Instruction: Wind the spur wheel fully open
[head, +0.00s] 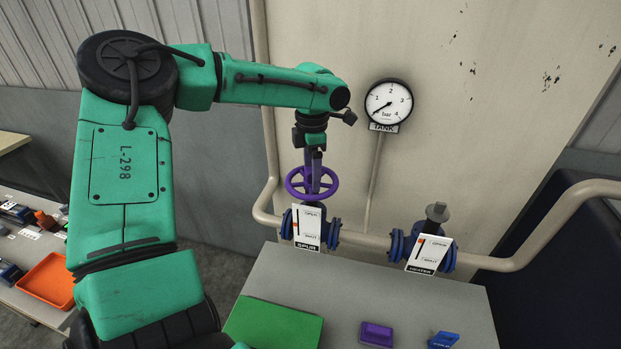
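The purple spur wheel (296,182) sits on the left valve on the beige pipe, above a white plate marked SPUR (307,228) with open and shut markings. The plate's small print and pointer are too small to read surely. My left arm reaches over from the left and its gripper (313,172) points down into the wheel from above, at its middle. The fingers are small and overlap the hub and spokes, so I cannot tell whether they grip the wheel. My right gripper is not in view.
A round gauge (389,102) marked TANK has its needle toward the lower left, below 1 bar. The grey bench (350,285) holds a green mat (272,324), a purple block (377,334) and a blue block (443,340).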

